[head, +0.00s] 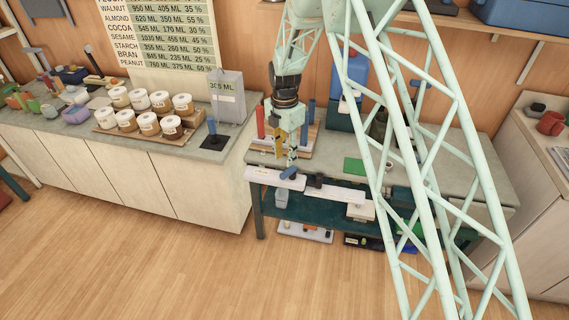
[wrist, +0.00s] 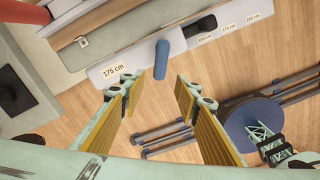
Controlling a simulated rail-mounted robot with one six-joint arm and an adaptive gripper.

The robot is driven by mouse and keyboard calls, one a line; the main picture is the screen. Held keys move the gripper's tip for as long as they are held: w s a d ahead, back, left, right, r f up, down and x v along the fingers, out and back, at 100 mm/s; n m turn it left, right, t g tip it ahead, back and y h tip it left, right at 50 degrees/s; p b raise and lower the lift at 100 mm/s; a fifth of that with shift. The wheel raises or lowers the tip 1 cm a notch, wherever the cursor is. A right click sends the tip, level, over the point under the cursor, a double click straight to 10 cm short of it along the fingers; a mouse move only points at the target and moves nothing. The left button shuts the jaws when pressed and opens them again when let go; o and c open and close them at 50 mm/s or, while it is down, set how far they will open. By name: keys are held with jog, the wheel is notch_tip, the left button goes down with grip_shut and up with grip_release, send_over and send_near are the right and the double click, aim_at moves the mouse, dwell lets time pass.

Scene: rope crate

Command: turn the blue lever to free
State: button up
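The blue lever (head: 289,173) sits on a white board at the front edge of the workbench. In the wrist view the blue lever (wrist: 161,60) sticks out from the board, just beyond and between my fingertips in the picture. My gripper (wrist: 160,92) is open, with a wide gap between its yellow-padded fingers, and nothing is between them. In the head view my gripper (head: 284,152) points down just above the lever. I cannot tell how far above it is. The lever appears apart from both fingers.
Red and blue upright posts (head: 260,122) stand behind my gripper. Open wood floor (head: 180,270) lies in front of the bench.

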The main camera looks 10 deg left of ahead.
jog(key=shift+r, duration=1.75)
jog(key=s+d+r+m+t, duration=0.1)
jog(key=s+d+r+m, duration=0.4)
jog(key=r, duration=0.6)
jog(key=s+d+r+m, duration=0.4)
jog(key=s+d+r, duration=0.4)
jog(key=r, duration=0.3)
jog(key=s+d+r+m+t, duration=0.1)
jog(key=s+d+r+m, duration=0.4)
jog(key=r, duration=0.6)
jog(key=s+d+r+m, duration=0.2)
jog(key=s+d+r, duration=0.1)
jog(key=s, duration=0.4)
jog(key=s+d+r+m+t, duration=0.1)
jog(key=s+d+r+m, duration=0.15)
jog(key=s, duration=0.45)
jog(key=s+d+r+m, duration=0.2)
jog(key=s+d+m, duration=0.15)
jog(key=s, duration=0.25)
jog(key=s+d+m, duration=0.2)
jog(key=s+m, duration=0.1)
jog(key=s, duration=0.5)
jog(key=s+d+f+m+t, duration=0.1)
jog(key=s+d+m, duration=0.1)
jog(key=s, duration=0.7)
jog(key=shift+s+d+f+m, duration=0.15)
jog(key=shift+s+d+m, duration=0.1)
jog(key=shift+m, duration=0.35)
